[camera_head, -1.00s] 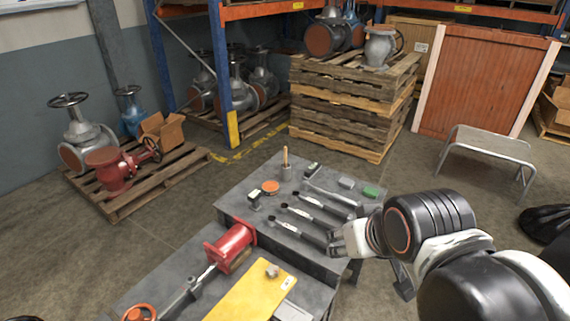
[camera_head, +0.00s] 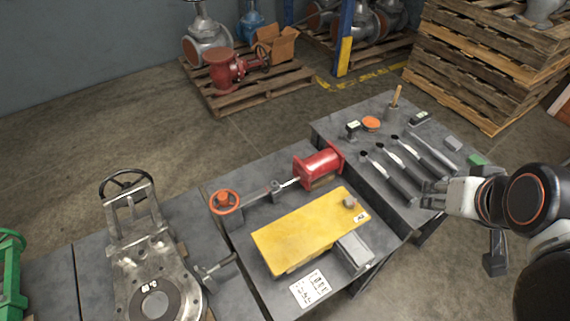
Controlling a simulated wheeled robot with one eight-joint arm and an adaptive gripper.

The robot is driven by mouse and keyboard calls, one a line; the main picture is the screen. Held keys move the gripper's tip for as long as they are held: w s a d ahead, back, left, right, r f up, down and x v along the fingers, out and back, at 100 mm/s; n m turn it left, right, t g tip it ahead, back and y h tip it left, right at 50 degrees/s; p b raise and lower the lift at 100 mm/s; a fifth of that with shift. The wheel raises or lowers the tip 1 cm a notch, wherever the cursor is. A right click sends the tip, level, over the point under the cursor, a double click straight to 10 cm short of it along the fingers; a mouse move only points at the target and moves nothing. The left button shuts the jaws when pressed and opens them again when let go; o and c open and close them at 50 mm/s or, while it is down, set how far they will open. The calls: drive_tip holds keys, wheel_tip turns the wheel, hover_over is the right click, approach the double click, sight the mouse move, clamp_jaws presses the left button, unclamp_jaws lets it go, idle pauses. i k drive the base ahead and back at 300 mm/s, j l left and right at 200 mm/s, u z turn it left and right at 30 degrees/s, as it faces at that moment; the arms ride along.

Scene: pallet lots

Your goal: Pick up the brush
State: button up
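A thin wooden handle (camera_head: 396,94), likely the brush, stands upright in a small grey cup (camera_head: 391,113) at the back of the right-hand table. Its lower end is hidden in the cup, so I cannot see bristles. My gripper (camera_head: 425,195) is at the right of the view, over the front right edge of that table, near the dark tools. It is well apart from the handle, nearer to me. The fingers are small and seen from the side, so I cannot tell whether they are open.
A red cylinder (camera_head: 319,168) and a yellow board (camera_head: 311,228) are on the middle table. A valve part (camera_head: 153,275) stands at left.

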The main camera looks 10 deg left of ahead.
sight(394, 103)
drive_tip(key=k+l+u, duration=0.1)
drive_tip(key=l, duration=0.4)
drive_tip(key=l+u, duration=0.15)
drive_tip(key=l, duration=0.35)
drive_tip(key=i+l+u, duration=0.2)
drive_tip(key=l, duration=0.25)
drive_tip(key=l+u, duration=0.15)
drive_tip(key=l, duration=0.3)
drive_tip(key=i+l+u, duration=0.2)
drive_tip(key=l, duration=0.3)
drive_tip(key=i+l+u, duration=0.15)
drive_tip(key=i, duration=0.25)
drive_tip(key=i+l+u, duration=0.15)
drive_tip(key=i, duration=0.25)
drive_tip(key=l, duration=0.1)
